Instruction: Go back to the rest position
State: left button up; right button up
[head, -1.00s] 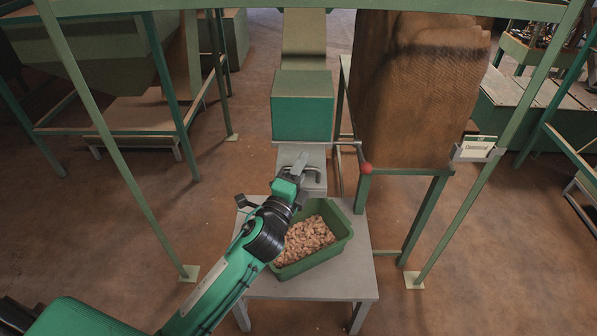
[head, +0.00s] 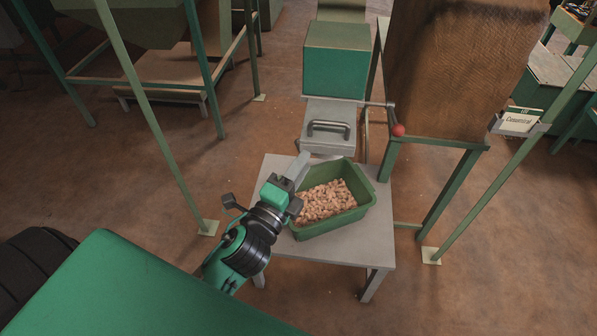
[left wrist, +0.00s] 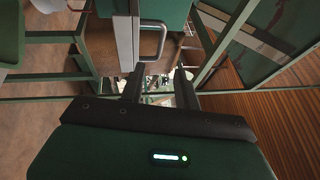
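My left gripper (head: 299,166) is over the left rear edge of the green tub, below and to the left of the metal handle (head: 329,127) and apart from it. In the left wrist view, the two dark fingers of my left gripper (left wrist: 158,84) stand apart with nothing between them. The handle (left wrist: 153,40) shows beyond them, on the grey metal plate (head: 315,111) under the green box. My right gripper is not in view.
A green tub (head: 340,219) full of nuts stands on a small grey table (head: 376,250). A red-knobbed lever (head: 398,130) is at the plate's right. A large brown hopper (head: 455,60) and green frame posts stand around.

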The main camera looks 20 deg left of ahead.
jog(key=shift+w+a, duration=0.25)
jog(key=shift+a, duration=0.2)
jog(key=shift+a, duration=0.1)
